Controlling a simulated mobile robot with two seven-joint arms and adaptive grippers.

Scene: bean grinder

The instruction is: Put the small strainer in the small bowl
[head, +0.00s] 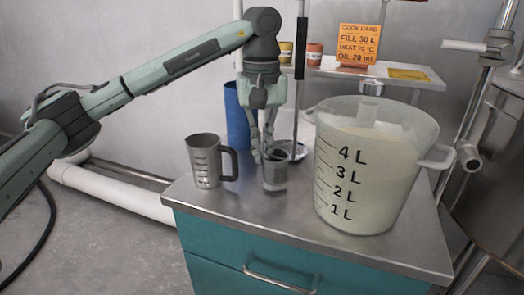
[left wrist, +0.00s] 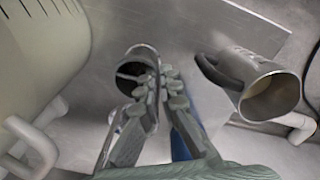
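A small grey metal cup-shaped vessel (head: 274,174) stands near the left part of the steel table top; its dark round opening shows in the left wrist view (left wrist: 130,78). I cannot tell whether it is the bowl or the strainer. A shiny, shallow round piece (head: 292,149) lies just behind it, partly hidden. My left gripper (head: 262,153) points down at the vessel's left rim. In the left wrist view its fingers (left wrist: 161,88) are close together, with the rim apparently between them. My right gripper is not in view.
A grey metal jug (head: 206,162) stands left of the vessel, its handle towards my gripper. A large translucent marked bucket (head: 368,170) fills the table's right. A blue cylinder (head: 236,118) stands behind. A back shelf holds small pots and an orange sign (head: 358,45).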

